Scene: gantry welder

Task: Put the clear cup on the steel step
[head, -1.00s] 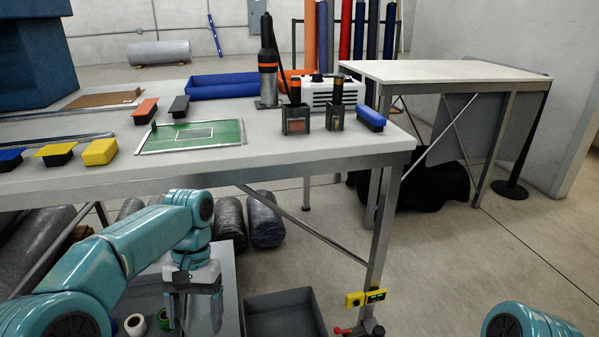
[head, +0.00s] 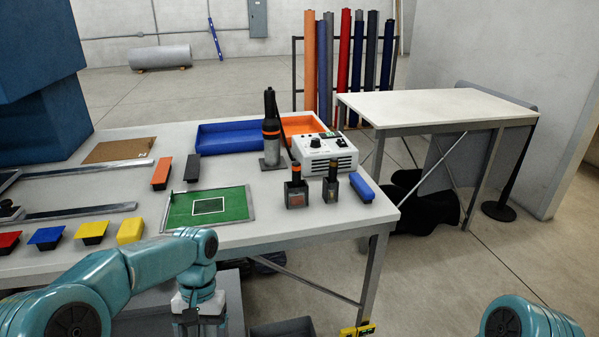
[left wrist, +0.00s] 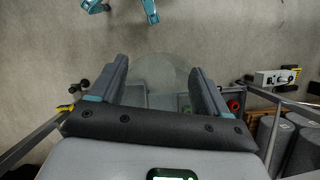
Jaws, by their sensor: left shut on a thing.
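A clear cup (left wrist: 155,74) shows faintly as a see-through round shape between the fingers of my left gripper (left wrist: 159,66) in the left wrist view. The fingers stand apart with the cup held between them. In the head view my left gripper (head: 190,322) hangs in front of the near table edge, its fingers cut off by the bottom of the picture, so the cup is hidden there. I cannot pick out the steel step with certainty in either view. My right gripper is out of view; only a teal arm joint shows at lower right.
The white table (head: 130,274) holds a green mat (head: 178,216), coloured blocks, a blue tray (head: 222,140), a white control box (head: 324,158) and a dark torch (head: 271,128). A second table (head: 440,106) stands at right. Below the near table, a dark bin (head: 283,328) shows partly.

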